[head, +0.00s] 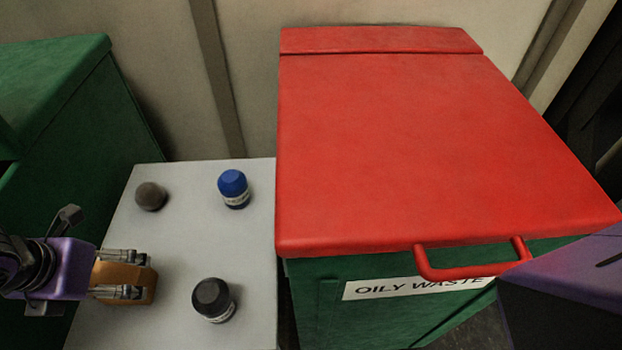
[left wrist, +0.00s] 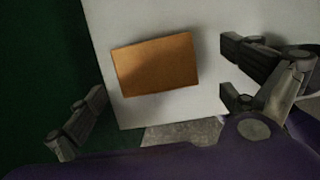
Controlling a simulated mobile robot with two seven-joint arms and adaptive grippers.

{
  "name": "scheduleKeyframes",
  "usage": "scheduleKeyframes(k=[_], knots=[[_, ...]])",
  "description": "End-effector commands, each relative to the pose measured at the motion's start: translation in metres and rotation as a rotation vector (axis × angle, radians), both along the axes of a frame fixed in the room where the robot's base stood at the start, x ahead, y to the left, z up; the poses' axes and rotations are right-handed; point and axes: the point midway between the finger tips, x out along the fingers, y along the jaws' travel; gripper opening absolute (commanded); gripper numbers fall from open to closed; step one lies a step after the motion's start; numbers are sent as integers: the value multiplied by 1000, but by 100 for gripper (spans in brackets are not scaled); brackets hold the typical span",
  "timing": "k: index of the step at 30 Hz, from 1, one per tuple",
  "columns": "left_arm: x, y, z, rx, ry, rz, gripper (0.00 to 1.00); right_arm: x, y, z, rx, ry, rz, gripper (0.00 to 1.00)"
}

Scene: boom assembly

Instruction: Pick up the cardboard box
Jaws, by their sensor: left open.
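The cardboard box (head: 142,284) is a small orange-brown block on the white table, near its left edge. My left gripper (head: 125,274) is above or around it in the head view and covers part of it. In the left wrist view the whole top of the cardboard box (left wrist: 155,65) shows, slightly tilted, between the spread fingers of my left gripper (left wrist: 160,108). The fingers are open and appear apart from the box. My right gripper is not in view; only a purple part of my own arm shows at the right.
The white table (head: 180,240) also bears a blue-capped bottle (head: 233,188), a black-capped bottle (head: 213,299) and a dark round object (head: 150,196). A green bin with a red lid (head: 410,140), labelled OILY WASTE, stands at right. A green cabinet (head: 70,130) stands at left.

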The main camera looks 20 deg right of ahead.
Motion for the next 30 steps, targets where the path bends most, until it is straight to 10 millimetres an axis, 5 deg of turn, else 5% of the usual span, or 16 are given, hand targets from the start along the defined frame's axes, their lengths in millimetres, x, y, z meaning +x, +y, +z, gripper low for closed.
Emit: scheduleKeyframes(k=[9, 17, 26, 30], knots=[[13, 0, -42, -2, 2, 0, 100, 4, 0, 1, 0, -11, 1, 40], [14, 0, -45, 0, -2, 0, 100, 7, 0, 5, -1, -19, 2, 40], [14, 0, -44, 0, -2, 0, 61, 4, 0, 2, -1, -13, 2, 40], [14, 0, -44, 0, -2, 0, 60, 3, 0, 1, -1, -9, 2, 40]])
